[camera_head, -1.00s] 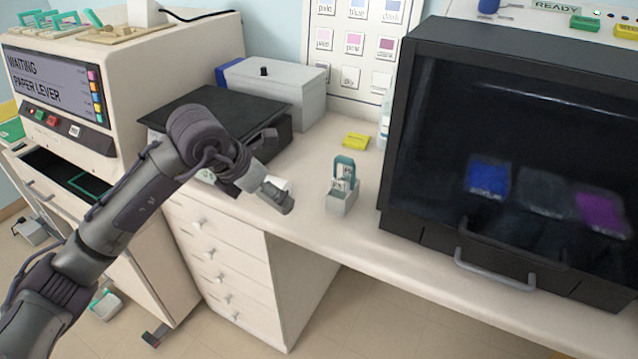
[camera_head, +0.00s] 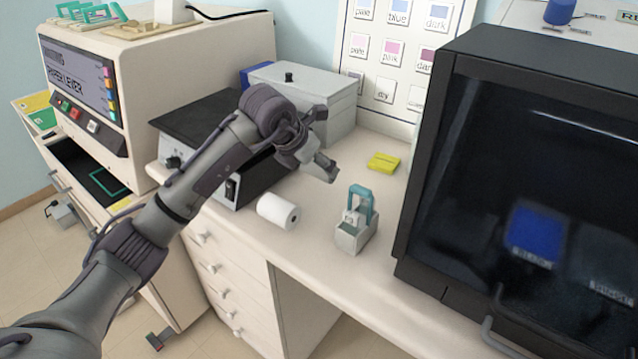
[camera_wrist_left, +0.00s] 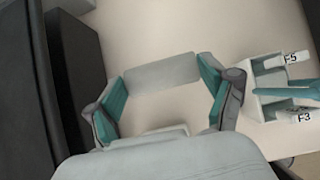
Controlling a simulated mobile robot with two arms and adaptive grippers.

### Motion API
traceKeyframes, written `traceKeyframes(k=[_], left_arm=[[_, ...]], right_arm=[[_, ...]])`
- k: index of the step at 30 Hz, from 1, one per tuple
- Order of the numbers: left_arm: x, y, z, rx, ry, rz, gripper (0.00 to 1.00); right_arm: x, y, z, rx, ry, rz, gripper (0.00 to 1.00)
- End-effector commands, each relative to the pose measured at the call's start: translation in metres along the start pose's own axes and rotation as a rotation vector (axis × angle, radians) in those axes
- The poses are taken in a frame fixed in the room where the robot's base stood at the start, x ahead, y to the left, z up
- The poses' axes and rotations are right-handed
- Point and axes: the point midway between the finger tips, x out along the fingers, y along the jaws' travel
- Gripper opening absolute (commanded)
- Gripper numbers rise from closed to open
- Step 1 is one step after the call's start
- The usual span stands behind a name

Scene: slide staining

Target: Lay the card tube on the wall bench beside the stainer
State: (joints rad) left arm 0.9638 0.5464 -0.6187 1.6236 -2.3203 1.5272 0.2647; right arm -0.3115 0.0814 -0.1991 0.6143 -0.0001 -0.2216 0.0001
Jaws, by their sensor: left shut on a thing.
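My left gripper (camera_head: 322,168) hangs above the wall bench (camera_head: 330,225), between the black-topped device and the small slide holder. In the left wrist view its teal-padded fingers (camera_wrist_left: 160,98) stand apart around a pale grey piece (camera_wrist_left: 160,72), which looks like the card tube. In the head view the tube cannot be made out clearly at the fingers. A white roll (camera_head: 277,211) with a small hole in its end lies on the bench near the front edge. A dark glass-fronted cabinet (camera_head: 480,110) stands at right; no label names it as the stainer. My right gripper is not seen.
The slide holder (camera_head: 350,238) with a teal handle stands right of my gripper, near the bench edge. A yellow block (camera_head: 383,162) lies behind. The black-topped device (camera_head: 195,125) and a grey lidded box (camera_head: 310,92) stand behind-left. A screened machine (camera_head: 190,60) stands far left.

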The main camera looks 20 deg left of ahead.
Motion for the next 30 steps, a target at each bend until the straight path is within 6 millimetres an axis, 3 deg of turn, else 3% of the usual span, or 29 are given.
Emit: traceKeyframes(k=[3,10,18,30], left_arm=[[0.026,0.013,0.006,-0.003,0.001,-0.002,0.61],[0.043,0.026,0.013,0.000,0.000,-0.001,0.61],[0.073,0.025,-0.008,0.001,0.001,-0.003,0.61],[0.077,0.026,-0.011,0.001,0.000,-0.001,0.61]], right_arm=[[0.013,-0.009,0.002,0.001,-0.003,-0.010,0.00],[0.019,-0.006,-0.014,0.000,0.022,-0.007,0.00],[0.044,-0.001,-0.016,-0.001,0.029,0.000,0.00],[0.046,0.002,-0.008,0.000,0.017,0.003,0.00]])
